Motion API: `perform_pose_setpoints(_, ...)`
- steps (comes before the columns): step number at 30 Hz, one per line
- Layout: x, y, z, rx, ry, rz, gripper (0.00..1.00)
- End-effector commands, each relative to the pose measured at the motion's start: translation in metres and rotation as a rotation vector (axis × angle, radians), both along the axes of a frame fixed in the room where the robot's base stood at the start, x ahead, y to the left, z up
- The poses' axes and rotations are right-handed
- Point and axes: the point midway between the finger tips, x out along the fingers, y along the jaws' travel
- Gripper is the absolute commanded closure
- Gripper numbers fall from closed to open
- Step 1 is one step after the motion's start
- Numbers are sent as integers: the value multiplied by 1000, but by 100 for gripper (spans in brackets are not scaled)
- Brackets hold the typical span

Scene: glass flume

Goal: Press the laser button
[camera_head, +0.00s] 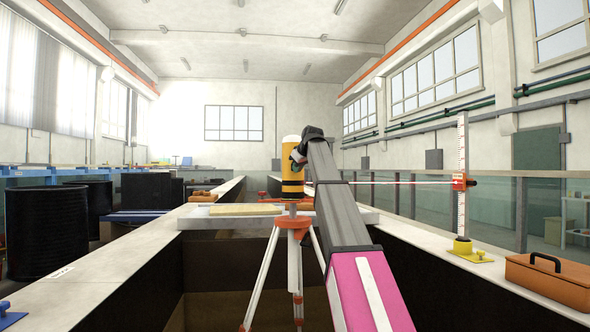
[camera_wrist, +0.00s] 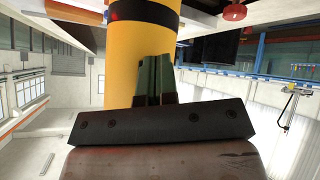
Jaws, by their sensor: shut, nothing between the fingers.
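The laser (camera_head: 292,180) is a yellow upright cylinder with black bands and a white top. It stands on a tripod with an orange head (camera_head: 292,222) and white legs. My gripper (camera_head: 298,158) is at the upper right side of the laser, partly hidden by my arm. In the wrist view the laser (camera_wrist: 120,60) fills the upper middle, and my gripper's green fingers (camera_wrist: 156,78) are together and empty in front of it. I cannot tell whether the fingertips touch it. No button can be made out.
A thin pale line runs right from behind my arm to an orange receiver (camera_head: 460,182) on a white staff (camera_head: 462,140) with a yellow base. An orange toolbox (camera_head: 548,280) sits on the right ledge. Black drums (camera_head: 46,232) stand at left. A deep channel lies below the tripod.

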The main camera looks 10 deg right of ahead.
Motion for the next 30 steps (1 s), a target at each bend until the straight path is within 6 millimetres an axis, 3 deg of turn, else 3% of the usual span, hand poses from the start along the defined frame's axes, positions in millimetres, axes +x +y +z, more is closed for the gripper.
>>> perform_pose_setpoints(30,-9,0,0,0,0,0,100)
